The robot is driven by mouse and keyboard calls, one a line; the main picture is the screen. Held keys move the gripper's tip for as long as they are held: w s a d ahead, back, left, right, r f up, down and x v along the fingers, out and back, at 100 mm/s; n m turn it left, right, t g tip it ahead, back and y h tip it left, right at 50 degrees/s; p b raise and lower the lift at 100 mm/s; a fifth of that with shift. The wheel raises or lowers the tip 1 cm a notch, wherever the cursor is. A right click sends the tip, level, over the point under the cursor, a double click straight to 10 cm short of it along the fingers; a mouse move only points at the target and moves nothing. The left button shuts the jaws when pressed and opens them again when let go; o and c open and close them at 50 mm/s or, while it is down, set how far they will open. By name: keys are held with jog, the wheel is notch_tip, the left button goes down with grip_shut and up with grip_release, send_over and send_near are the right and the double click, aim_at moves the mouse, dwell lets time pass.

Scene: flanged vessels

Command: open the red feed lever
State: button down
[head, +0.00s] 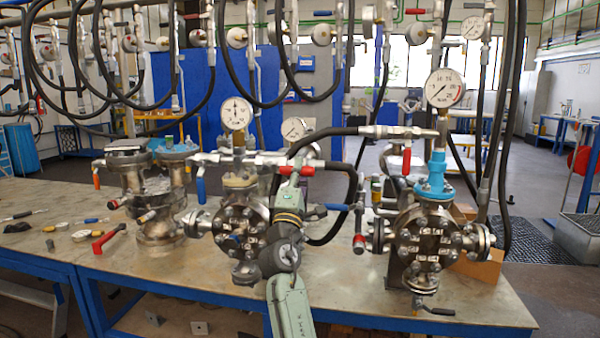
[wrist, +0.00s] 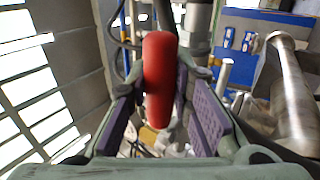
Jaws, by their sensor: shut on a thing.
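The red feed lever (head: 304,170) is at the upper end of my gripper in the head view, just right of the middle vessel's pipework. It fills the centre of the wrist view as a rounded red handle (wrist: 158,75). My gripper (head: 290,188) is shut on it, with a purple-padded finger on each side (wrist: 163,105). The middle flanged vessel (head: 241,232) stands behind and left of my gripper, and my wrist hides part of its right side. The lever's pivot is hidden.
The right vessel (head: 425,245) has a blue neck (head: 436,175) and gauge (head: 444,88). A blue lever (head: 201,189) hangs left of the middle gauge. Black hoses (head: 335,165) pass close by my gripper. Loose parts and a red-handled piece (head: 104,240) lie on the bench's left side (head: 40,240).

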jog(key=shift+r, duration=0.15)
jog(key=c, duration=1.4)
grip_release()
jog(key=v, duration=1.2)
jog(key=shift+a, duration=0.1)
